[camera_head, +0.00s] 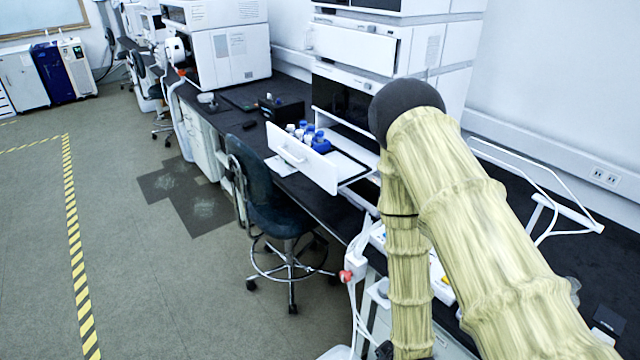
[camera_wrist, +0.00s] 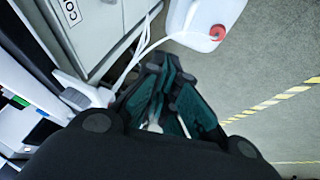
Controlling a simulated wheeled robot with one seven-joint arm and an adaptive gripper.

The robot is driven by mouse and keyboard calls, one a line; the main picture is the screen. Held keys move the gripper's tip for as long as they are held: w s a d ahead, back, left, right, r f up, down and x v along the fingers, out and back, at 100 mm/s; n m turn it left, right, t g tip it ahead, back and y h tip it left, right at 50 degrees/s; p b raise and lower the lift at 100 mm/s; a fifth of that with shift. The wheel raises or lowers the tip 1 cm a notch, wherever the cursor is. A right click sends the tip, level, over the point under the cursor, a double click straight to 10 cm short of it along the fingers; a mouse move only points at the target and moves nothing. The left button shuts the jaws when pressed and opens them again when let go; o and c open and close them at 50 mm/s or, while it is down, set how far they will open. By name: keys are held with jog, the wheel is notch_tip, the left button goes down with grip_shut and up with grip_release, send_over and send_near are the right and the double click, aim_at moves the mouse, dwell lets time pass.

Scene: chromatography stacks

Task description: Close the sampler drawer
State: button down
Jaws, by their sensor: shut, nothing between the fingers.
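The sampler drawer (camera_head: 300,160) stands pulled out from the lower part of the right-hand instrument stack, in the head view. It has a white front with a handle, and several blue-capped bottles (camera_head: 318,140) stand behind that front. My gripper (camera_wrist: 160,100) shows in the wrist view with its dark teal fingers shut and nothing held. It points down toward the floor beside the bench, apart from the drawer. In the head view my arm hangs in front of the bench, to the right of and nearer than the drawer, and the fingers are not clearly visible there.
A dark stool (camera_head: 270,190) stands by the bench, left of and below the drawer. A white panel (camera_head: 350,47) juts from the stack above. A white container with a red cap (camera_wrist: 215,30) hangs near my gripper, with tubes beside it. The left floor is clear.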

aim_at(325, 187)
jog(key=w+a+r+n+t+y, duration=0.1)
jog(key=w+a+r+n+t, duration=0.25)
jog(key=w+r, duration=0.35)
jog(key=w+a+r+n+t+y, duration=0.1)
jog(key=w+a+r+n+t, duration=0.2)
jog(key=w+r, duration=0.5)
jog(key=w+a+r+n+t+y, duration=0.25)
jog(key=w+r+n, duration=0.2)
jog(key=r, duration=0.25)
jog(key=w+a+r+n+t+y, duration=0.1)
jog(key=w+a+r+n+t, duration=0.1)
jog(key=w+a+r+n, duration=0.35)
jog(key=shift+m, duration=0.55)
jog(key=shift+w+d+r+p, duration=0.2)
jog(key=shift+w+p, duration=0.9)
jog(key=shift+w, duration=0.95)
jog(key=shift+w+d+r+p, duration=0.25)
jog(key=shift+w+p, duration=0.8)
jog(key=shift+w, duration=0.95)
jog(key=shift+w+d+r+p, duration=0.2)
jog(key=shift+w+p, duration=0.9)
jog(key=shift+w, duration=0.95)
jog(key=shift+d, duration=0.15)
